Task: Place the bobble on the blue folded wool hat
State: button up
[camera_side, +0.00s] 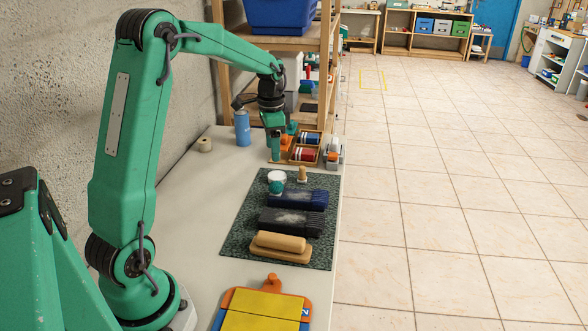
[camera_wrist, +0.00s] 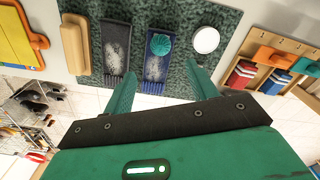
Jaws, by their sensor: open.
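The teal bobble (camera_side: 277,188) rests on the left end of the blue folded wool hat (camera_side: 310,199) in the side view. In the wrist view the bobble (camera_wrist: 161,44) lies over the crown part of the blue hat (camera_wrist: 155,76), a pale dusting showing beside it. My gripper (camera_side: 275,155) is up beyond the mat, apart from the bobble and hat. Its fingers (camera_wrist: 160,72) are spread in the wrist view with nothing held between them. Contact under the bobble is hidden.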

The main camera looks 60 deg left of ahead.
jog(key=s+d+r+n+t, duration=0.25)
jog(key=s+d+r, duration=0.6)
jog(key=d, duration=0.45)
jog(key=s+d+n+t, duration=0.1)
jog(key=s+d+t, duration=0.2)
jog(key=s+d, duration=0.4)
jog(key=s, duration=0.4)
jog(key=shift+n, duration=0.35)
